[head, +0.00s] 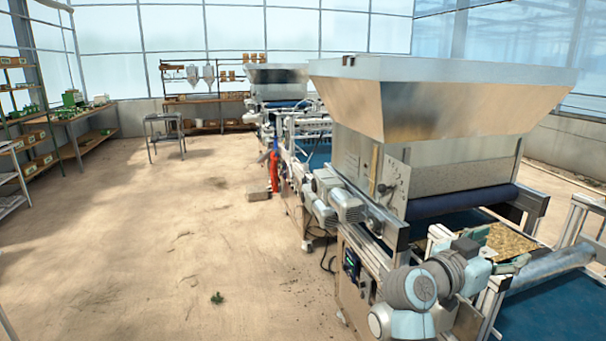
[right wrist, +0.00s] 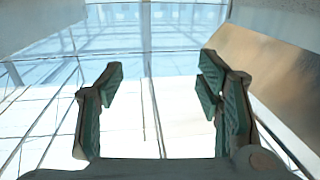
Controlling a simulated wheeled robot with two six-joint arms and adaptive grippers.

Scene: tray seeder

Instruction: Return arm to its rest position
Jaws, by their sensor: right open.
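My right arm reaches in from the bottom right of the head view, over the near end of the seeder line. My right gripper (head: 515,262) is beside a tray filled with brown material (head: 512,243) on the line; I cannot tell whether it touches the tray. In the right wrist view the gripper (right wrist: 160,85) has its green-padded fingers spread wide with nothing between them. My left gripper is not in view.
A large metal hopper (head: 440,105) rises just beyond my right arm, and its side also shows in the right wrist view (right wrist: 265,70). A blue conveyor belt (head: 550,308) lies at the lower right. Open floor (head: 160,240) spreads to the left, with shelves (head: 75,130) beyond.

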